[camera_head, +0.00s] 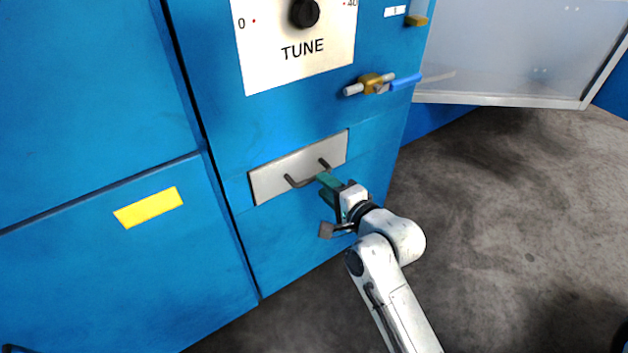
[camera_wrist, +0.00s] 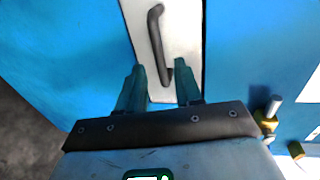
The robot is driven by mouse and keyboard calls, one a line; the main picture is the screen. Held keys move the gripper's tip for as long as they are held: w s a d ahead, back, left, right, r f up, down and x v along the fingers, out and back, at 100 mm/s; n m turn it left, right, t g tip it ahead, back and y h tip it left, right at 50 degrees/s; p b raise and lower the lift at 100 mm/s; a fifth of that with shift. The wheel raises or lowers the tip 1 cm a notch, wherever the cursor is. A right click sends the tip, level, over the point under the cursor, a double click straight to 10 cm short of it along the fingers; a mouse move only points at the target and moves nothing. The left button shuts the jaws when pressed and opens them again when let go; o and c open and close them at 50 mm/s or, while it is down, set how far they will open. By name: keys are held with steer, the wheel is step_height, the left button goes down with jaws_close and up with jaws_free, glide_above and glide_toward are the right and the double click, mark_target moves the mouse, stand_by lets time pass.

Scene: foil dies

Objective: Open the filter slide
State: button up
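The filter slide's pale metal front plate (camera_head: 268,183) sits in the blue cabinet's lower front, and looks flush with it. A dark bar handle (camera_head: 300,183) is fixed across the plate. My gripper (camera_head: 324,181) is at the right part of this handle, its green fingers pointing at the plate. In the wrist view, the plate (camera_wrist: 187,25) and handle (camera_wrist: 156,35) run upright. The fingers of my gripper (camera_wrist: 159,68) are apart, with the handle's lower end appearing between them. Gaps show on both sides, but whether a finger touches the handle is unclear.
Above the slide are a brass latch with a blue-ended rod (camera_head: 372,84) and a TUNE dial (camera_head: 304,12). A pale framed panel (camera_head: 520,50) stands out at the right. A yellow label (camera_head: 148,207) marks the left cabinet. Concrete floor lies clear at the right.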

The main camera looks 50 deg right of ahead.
steer(key=shift+b+x, duration=0.45)
steer(key=shift+x, duration=2.25)
steer(key=shift+c, duration=0.3)
jaws_close()
